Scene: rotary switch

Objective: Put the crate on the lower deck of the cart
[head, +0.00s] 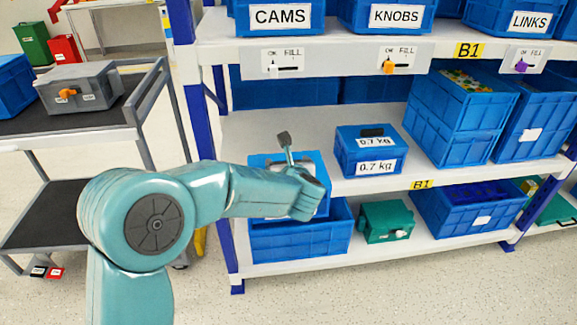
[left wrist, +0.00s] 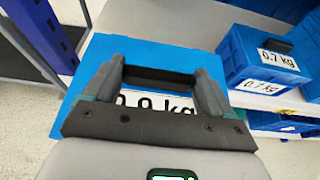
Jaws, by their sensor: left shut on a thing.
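A blue crate (head: 322,164) with a dark handle is at the left end of the rack's middle shelf, partly hidden by my arm. In the left wrist view this crate (left wrist: 88,62) has a partly covered label that seems to read 0.9 kg. My left gripper (left wrist: 160,78) is shut on its handle; the gripper also shows in the head view (head: 289,155). I cannot tell whether the crate rests on the shelf. The cart (head: 130,130) stands at the left; its dark lower deck (head: 45,212) looks empty. My right gripper is not in view.
A 0.7 kg blue crate (head: 368,150) stands just right of the held crate. Bigger blue bins and a green box (head: 386,220) fill other rack places. A grey case (head: 80,88) is on the cart's upper deck. A blue rack post (head: 200,120) stands between cart and shelf.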

